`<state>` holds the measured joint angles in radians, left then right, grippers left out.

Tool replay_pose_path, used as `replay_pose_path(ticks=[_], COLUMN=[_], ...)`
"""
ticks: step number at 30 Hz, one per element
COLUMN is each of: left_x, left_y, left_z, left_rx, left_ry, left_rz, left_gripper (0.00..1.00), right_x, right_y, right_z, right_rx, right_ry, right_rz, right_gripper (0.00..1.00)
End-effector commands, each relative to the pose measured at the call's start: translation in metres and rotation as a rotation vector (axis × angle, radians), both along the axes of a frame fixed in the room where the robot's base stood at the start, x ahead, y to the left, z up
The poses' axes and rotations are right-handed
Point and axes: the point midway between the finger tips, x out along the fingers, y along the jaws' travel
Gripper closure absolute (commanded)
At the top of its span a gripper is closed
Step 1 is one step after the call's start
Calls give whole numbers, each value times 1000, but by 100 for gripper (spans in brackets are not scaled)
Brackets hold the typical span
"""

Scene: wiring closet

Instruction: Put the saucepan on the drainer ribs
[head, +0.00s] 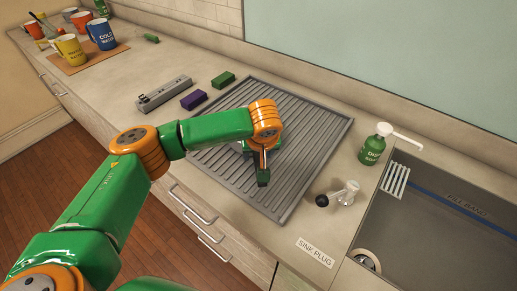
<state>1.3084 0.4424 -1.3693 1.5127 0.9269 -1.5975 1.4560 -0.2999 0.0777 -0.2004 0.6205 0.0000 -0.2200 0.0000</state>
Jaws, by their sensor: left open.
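The grey ribbed drainer (315,128) lies on the counter in the middle of the head view. My left gripper (262,178) points down over the middle of the drainer, open, with nothing seen in it. The arm hides part of the drainer's left side. I cannot make out a saucepan anywhere; no pan stands on the visible ribs. My right gripper is not in view.
The sink (440,235) is at the right, with a green soap bottle (373,146) and a metal fitting with a black knob (343,194) beside it. Purple (193,100) and green (223,80) blocks lie behind the drainer. Several mugs stand far left.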

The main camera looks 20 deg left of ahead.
Motion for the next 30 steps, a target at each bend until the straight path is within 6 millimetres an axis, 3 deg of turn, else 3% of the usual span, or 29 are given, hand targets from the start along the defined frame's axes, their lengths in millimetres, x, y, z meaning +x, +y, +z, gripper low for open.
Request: replay_pose_path(ticks=[6, 12, 30], left_x=[-21, -35, -37], left_y=[-11, -17, -17], left_z=[56, 91, 97], left_rx=[-1, 0, 2], left_ry=[-6, -4, -1], left_rz=[-5, -2, -1], left_gripper=[40, 40, 40], right_x=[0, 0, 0], right_y=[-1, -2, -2], right_z=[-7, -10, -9], right_rx=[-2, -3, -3], right_ry=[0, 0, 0], right_rz=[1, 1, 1], right_gripper=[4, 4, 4])
